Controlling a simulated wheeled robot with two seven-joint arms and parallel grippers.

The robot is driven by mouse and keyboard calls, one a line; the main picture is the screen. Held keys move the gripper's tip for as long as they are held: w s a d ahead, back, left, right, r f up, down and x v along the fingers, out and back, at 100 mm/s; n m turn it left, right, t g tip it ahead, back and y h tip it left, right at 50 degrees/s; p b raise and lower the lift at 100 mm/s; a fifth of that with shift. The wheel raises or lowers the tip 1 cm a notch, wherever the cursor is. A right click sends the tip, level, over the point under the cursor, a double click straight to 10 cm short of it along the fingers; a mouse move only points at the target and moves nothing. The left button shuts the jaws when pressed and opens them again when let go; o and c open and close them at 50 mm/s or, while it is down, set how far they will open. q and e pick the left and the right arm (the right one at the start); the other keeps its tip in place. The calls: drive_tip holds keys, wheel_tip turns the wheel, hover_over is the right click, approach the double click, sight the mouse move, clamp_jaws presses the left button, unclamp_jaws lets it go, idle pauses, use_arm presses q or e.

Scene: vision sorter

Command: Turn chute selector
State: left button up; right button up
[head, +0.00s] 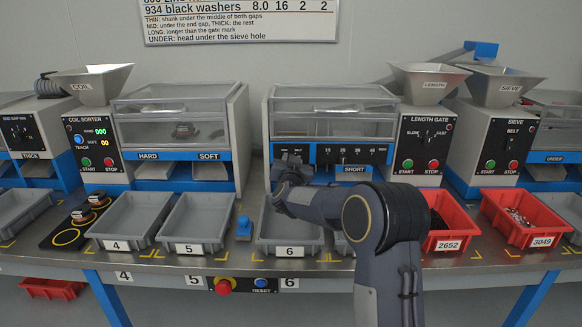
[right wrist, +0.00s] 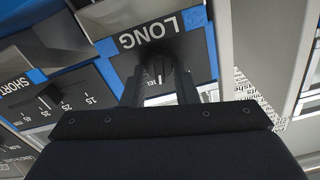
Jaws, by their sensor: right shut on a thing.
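My right gripper (head: 288,163) is at the left front of the length gate machine (head: 335,105), and its arm reaches across from the lower right. In the right wrist view its two fingers (right wrist: 160,85) are shut on a dark knob (right wrist: 158,66) on a black panel below the upside-down LONG label (right wrist: 162,29). The fingers hide much of the knob and the panel's small lettering. In the head view the gripper covers the knob. The SHORT label (head: 355,169) shows to the right of the gripper. My left gripper is not in view.
A slider scale (head: 350,154) sits just right of the gripper. Grey tray 6 (head: 290,250) lies below the arm, with a blue object (head: 243,228) to its left. Grey trays 4 and 5 stand further left. Red bins 2652 (head: 448,244) and 3049 (head: 541,241) stand at right.

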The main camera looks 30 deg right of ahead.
drive_tip(key=m+b, duration=0.1)
drive_tip(key=m, duration=0.1)
drive_tip(key=m+b, duration=0.1)
drive_tip(key=m, duration=0.2)
drive_tip(key=shift+s+d+f, duration=0.1)
drive_tip(key=shift+d+f, duration=0.05)
drive_tip(key=shift+b, duration=0.3)
idle(0.3)
drive_tip(key=o, duration=0.7)
drive_tip(key=shift+s, duration=0.1)
drive_tip(key=v, duration=0.7)
drive_tip(key=shift+s, duration=0.3)
